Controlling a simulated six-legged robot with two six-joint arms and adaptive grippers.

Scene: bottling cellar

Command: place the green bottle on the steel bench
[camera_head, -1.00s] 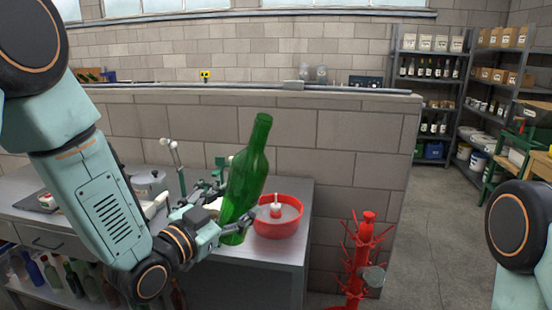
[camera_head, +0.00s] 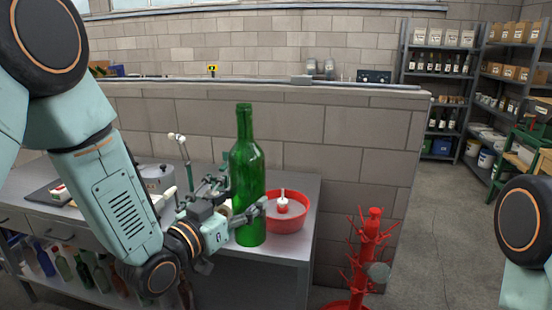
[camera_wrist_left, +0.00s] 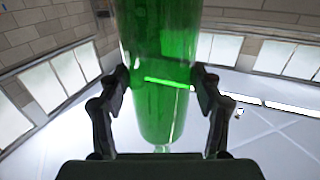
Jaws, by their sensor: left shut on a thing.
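The green bottle (camera_head: 247,170) stands upright in the head view, over the right end of the steel bench (camera_head: 289,246). My left gripper (camera_head: 246,211) is shut on its lower body. In the left wrist view the bottle (camera_wrist_left: 160,112) runs between the two dark fingers of the left gripper (camera_wrist_left: 160,82), with one finger on each side. The bottle's base shows close to the bench's front edge; I cannot tell whether it touches the top. My right gripper is not in view.
A red basin (camera_head: 288,218) is right behind the bottle. A green metal device (camera_head: 205,190) stands to its left. A red bottle tree (camera_head: 366,255) stands on the floor right of the bench. A block wall (camera_head: 320,135) runs behind. Other bottles (camera_head: 85,270) sit on the lower shelf.

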